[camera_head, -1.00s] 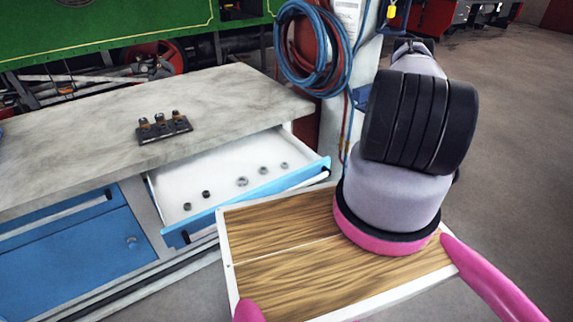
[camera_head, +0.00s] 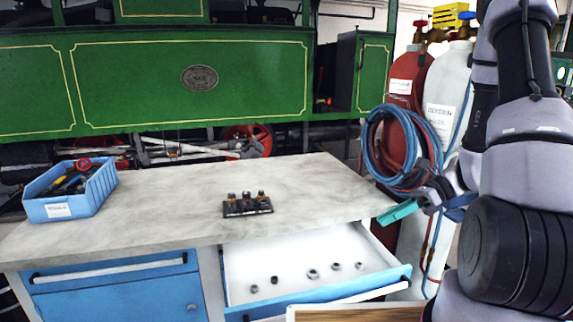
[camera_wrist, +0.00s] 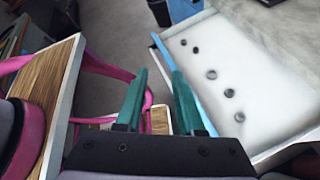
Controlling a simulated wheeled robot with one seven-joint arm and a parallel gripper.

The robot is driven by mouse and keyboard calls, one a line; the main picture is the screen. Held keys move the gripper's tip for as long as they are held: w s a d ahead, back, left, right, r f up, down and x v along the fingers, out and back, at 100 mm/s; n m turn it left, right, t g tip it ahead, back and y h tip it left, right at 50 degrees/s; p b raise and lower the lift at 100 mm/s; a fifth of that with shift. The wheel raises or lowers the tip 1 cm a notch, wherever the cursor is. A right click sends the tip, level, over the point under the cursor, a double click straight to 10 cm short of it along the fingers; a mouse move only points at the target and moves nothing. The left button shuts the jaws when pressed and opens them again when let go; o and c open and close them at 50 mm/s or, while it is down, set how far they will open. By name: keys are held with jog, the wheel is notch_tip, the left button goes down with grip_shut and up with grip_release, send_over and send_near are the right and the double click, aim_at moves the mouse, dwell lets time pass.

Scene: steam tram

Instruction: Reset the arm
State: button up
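My gripper (camera_head: 400,212) shows side-on in the head view, with teal fingers, in front of the hoses and above the right end of the open drawer (camera_head: 318,296). In the wrist view my gripper (camera_wrist: 160,75) has its two teal fingers apart, with nothing held between them. The floor and parts of my own body show past the fingers. My arm is raised along the right side of the head view. The drawer, with several small dark nuts (camera_wrist: 211,75) in it, lies to the right of the fingers in the wrist view.
A grey workbench (camera_head: 165,215) carries a dark block with three fittings (camera_head: 247,206) and a blue tool bin (camera_head: 72,190). Coiled hoses (camera_head: 385,150) hang by a red cylinder (camera_head: 402,85) and a white cylinder (camera_head: 445,95). The green tram (camera_head: 250,75) stands behind.

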jog(key=s+r+n+t+h, duration=0.2)
jog(key=r+n, duration=0.4)
jog(key=r, duration=0.3)
jog(key=s+r+n+t+h, duration=0.3)
jog(key=r+n, duration=0.3)
jog(key=r, duration=0.4)
jog(key=s+r+n+t+h, duration=0.2)
jog(key=r+n+h, duration=0.3)
jog(key=r, duration=0.4)
jog(key=shift+s+a+r+n+t, duration=0.2)
jog(key=shift+s+a+n+t, duration=0.15)
jog(key=shift+n, duration=0.25)
